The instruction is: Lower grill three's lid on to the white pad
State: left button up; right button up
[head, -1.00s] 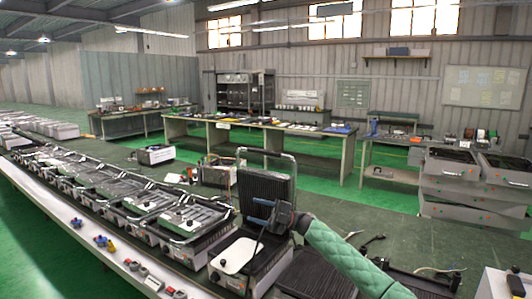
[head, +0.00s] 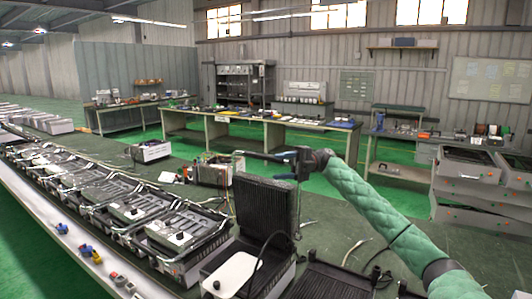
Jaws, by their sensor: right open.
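Grill three's lid (head: 265,207), a dark ribbed plate, stands raised, nearly upright, behind its base. The white pad (head: 232,274) lies on the open base below it, at the bottom of the picture. A thin bar (head: 252,154), seemingly the lid's handle, shows above the lid's top edge. My right gripper (head: 284,161) is open at the right end of this bar, above the lid. I cannot tell whether its fingers touch the bar or stand around it. My left gripper is not in view.
A row of similar grills (head: 130,208) with lids down runs along the bench to the left. A dark cable (head: 265,250) loops up beside the pad. Another open grill base (head: 330,283) lies to the right. A boxy unit (head: 212,172) stands behind the lid.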

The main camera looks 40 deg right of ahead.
aim_at(264, 206)
jog(key=i+l, duration=1.05)
jog(key=l, duration=0.15)
